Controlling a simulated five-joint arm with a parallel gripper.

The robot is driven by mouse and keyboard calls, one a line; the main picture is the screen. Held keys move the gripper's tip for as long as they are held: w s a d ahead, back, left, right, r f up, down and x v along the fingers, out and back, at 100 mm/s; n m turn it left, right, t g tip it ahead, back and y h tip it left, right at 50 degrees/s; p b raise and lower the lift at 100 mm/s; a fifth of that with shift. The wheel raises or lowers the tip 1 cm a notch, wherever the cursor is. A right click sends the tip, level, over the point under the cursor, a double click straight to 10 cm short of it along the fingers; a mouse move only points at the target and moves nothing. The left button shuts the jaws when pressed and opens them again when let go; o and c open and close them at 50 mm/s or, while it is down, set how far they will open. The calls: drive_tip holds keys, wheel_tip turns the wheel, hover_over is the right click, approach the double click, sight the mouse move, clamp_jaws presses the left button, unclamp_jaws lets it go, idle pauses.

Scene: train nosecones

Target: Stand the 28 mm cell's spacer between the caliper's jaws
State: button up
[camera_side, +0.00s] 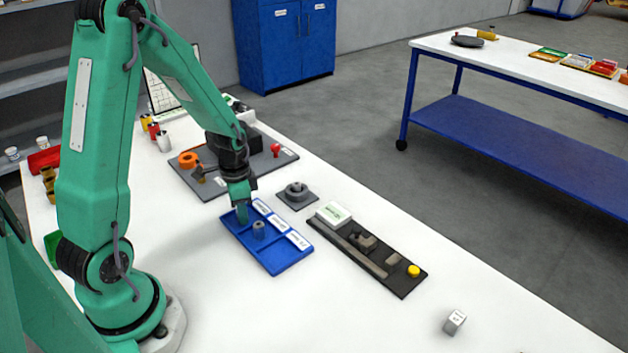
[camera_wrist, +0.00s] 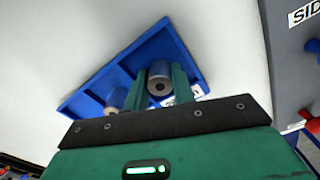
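The blue tray (camera_side: 272,266) has several cells with white labels too small to read. A grey spacer (camera_side: 258,230) stands in its middle cell. My gripper (camera_side: 241,214) points down into the cell at the tray's left end. In the wrist view, one grey spacer (camera_wrist: 160,82) with a dark hole lies between my two fingers (camera_wrist: 160,88); whether they touch it is unclear. Another spacer (camera_wrist: 117,98) shows beside the left finger, partly hidden by it. The caliper (camera_side: 362,262), a dark bar with upright blocks as jaws and a yellow knob, lies right of the tray.
A white box (camera_side: 333,214) sits at the caliper's far end. A small labelled block (camera_side: 454,321) lies near the front. White table in front of the tray is clear.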

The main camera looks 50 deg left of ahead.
drive_tip(key=c, duration=0.3)
drive_tip(key=shift+r, duration=0.15)
drive_tip(key=shift+c, duration=0.2)
drive_tip(key=shift+r, duration=0.85)
drive_tip(key=r, duration=0.1)
drive_tip(key=d+r, duration=0.1)
drive_tip(key=shift+r, duration=0.35)
drive_tip(key=s+d+r, duration=0.1)
drive_tip(key=d+r, duration=0.5)
drive_tip(key=d, duration=0.4)
drive_tip(key=shift+s+d+r, duration=0.15)
drive_tip(key=shift+s+d, duration=0.1)
drive_tip(key=shift+d, duration=0.05)
drive_tip(key=w+d+r+n, duration=0.2)
drive_tip(key=w+r+n, duration=0.2)
drive_tip(key=w+r, duration=0.3)
drive_tip(key=w, duration=0.3)
drive_tip(key=shift+w+n, duration=0.2)
drive_tip(key=shift+n, duration=0.1)
drive_tip(key=shift+r, duration=0.1)
